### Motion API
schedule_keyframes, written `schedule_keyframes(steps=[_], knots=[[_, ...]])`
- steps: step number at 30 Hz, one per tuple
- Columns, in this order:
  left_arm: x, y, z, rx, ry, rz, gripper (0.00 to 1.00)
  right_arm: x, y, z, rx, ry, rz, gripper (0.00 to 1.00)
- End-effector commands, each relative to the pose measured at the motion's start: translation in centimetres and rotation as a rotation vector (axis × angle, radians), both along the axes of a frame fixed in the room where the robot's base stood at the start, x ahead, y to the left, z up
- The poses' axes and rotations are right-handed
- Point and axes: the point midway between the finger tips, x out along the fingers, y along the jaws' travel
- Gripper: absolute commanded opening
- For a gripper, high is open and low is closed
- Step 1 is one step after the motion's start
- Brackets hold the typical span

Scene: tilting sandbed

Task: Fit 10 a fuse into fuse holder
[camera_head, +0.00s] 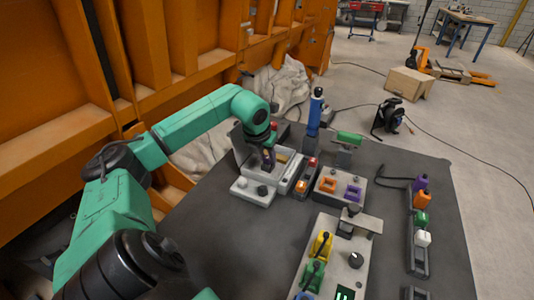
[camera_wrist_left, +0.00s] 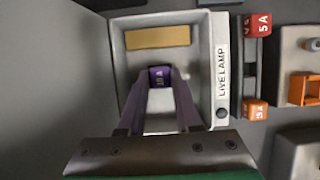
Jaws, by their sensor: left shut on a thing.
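My left gripper (camera_head: 268,166) reaches down over the pale fuse holder box (camera_head: 241,148) at the back of the table. In the left wrist view the gripper (camera_wrist_left: 160,88) is shut on a purple fuse (camera_wrist_left: 159,76) with a small printed label I cannot read surely. The fuse is over or inside the open-topped holder (camera_wrist_left: 202,70), below a tan strip (camera_wrist_left: 157,38). The fingers hide its lower part, so I cannot tell whether it is seated. My right gripper is not in view.
A narrow rack beside the holder carries a red 5 A fuse (camera_wrist_left: 258,24) and an orange fuse (camera_wrist_left: 255,110). A blue cylinder (camera_head: 315,112) stands behind. The dark table (camera_head: 220,235) is clear at front left.

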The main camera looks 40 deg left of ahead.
Motion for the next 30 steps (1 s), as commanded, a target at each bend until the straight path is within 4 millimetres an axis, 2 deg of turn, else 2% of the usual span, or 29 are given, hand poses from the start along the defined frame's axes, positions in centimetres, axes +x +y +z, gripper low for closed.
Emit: schedule_keyframes(steps=[8,9,11,12,18,19,21,30], knots=[[-0.03,0.0,-0.79,0.001,0.001,0.0,0.0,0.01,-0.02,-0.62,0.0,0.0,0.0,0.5],[-0.03,0.0,-0.78,0.001,0.001,0.0,0.36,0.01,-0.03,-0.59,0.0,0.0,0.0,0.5],[-0.04,-0.01,-0.74,-0.001,0.002,0.0,0.59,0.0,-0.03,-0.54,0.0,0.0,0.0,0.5],[-0.03,-0.01,-0.73,0.0,0.001,0.0,0.68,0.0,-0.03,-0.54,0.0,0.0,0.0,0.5],[-0.02,-0.01,-0.7,0.0,0.001,0.0,0.68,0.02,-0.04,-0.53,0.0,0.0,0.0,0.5],[-0.03,-0.01,-0.72,0.0,0.001,0.0,0.71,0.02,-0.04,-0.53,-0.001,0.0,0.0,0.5],[-0.02,-0.02,-0.71,0.0,0.001,0.0,0.98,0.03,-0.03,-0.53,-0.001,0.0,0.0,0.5],[-0.01,-0.01,-0.62,0.0,0.0,0.0,0.98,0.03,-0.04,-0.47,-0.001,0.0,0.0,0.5]])
